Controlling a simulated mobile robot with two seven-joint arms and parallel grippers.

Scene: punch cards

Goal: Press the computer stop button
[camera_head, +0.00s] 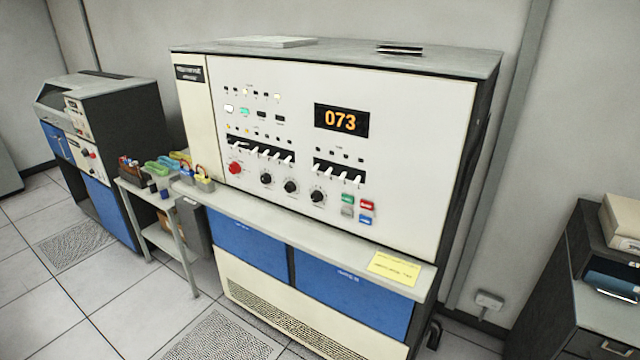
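The computer (410,120) is a large cabinet with a cream front panel and a lit orange display (341,120) reading 073. A round red button (235,168) sits at the panel's lower left. Neither of my grippers is in view.
Switches and black knobs (291,187) fill the panel. A ledge with a yellow note (394,268) juts out below it. A small side table (160,200) with coloured items stands left, before another machine (105,150). A dark cabinet (580,290) is at right. The floor in front is clear.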

